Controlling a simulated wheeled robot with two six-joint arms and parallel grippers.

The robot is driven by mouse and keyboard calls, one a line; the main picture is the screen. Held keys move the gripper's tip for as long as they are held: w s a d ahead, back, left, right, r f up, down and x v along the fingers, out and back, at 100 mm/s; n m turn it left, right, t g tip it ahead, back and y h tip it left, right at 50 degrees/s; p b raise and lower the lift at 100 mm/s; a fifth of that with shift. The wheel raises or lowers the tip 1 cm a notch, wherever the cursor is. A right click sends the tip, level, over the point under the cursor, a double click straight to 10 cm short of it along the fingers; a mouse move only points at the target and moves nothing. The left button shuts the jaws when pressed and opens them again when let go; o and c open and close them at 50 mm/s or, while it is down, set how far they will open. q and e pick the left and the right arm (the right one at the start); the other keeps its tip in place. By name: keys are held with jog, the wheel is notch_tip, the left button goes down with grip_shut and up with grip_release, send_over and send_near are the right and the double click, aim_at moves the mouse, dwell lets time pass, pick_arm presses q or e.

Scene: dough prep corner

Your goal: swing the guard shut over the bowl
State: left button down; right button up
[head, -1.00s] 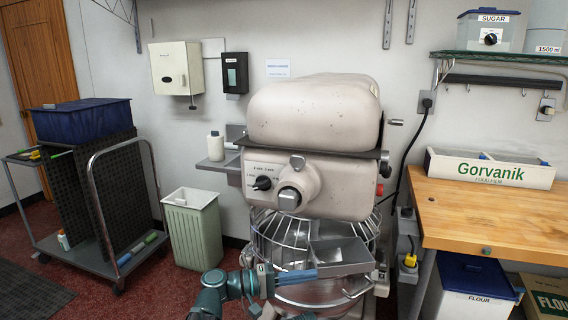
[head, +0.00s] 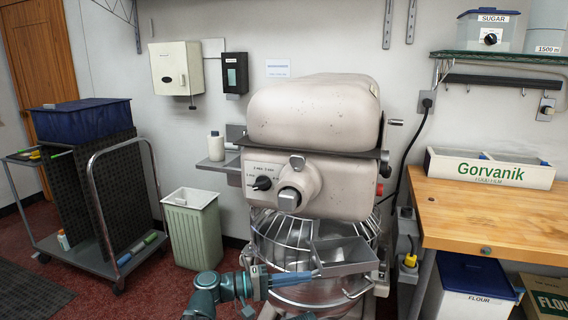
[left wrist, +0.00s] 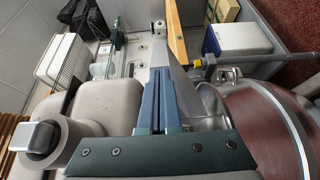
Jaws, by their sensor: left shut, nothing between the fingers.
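The mixer's wire guard (head: 283,238) curves around the front and left above the steel bowl (head: 310,294). A grey metal chute (head: 345,256) is fixed to the guard at the front right. My left gripper (head: 318,274) is shut and empty, its blue fingers at the lower left edge of the chute. I cannot tell whether they touch it. In the left wrist view the shut fingers (left wrist: 160,76) point up the picture, with the bowl (left wrist: 270,125) to their right. The gripper and chute hide part of the bowl. My right gripper is not in view.
The mixer head (head: 315,115) stands above the guard. A wooden table (head: 490,222) is on the right, with a flour bin (head: 470,285) below it. A green waste bin (head: 193,230) and a cart (head: 105,265) stand on the left, with open floor in front.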

pick_arm(q)
jog(key=s+a, duration=0.1)
jog(key=a, duration=0.5)
dwell(0.3)
jog(key=shift+s, duration=0.1)
jog(key=s+a+f+m+g+y, duration=0.1)
jog(key=s+a+f+y, duration=0.2)
jog(key=f+y, duration=0.5)
jog(key=s+a+f+m+g+y, duration=0.1)
jog(key=s+a+f+y, duration=0.25)
jog(key=f, duration=0.75)
jog(key=s+a+f+y, duration=0.2)
jog(key=a+f+y, duration=0.1)
jog(key=a+y, duration=0.4)
jog(key=s+d+r+m+g+p, duration=0.1)
jog(key=s+d+r+m+p, duration=0.3)
jog(key=d+r+p, duration=0.5)
notch_tip(320, 180, up, 3)
jog(key=s+p, duration=0.2)
jog(key=shift+d+g+p, duration=0.3)
jog(key=shift+p, duration=0.05)
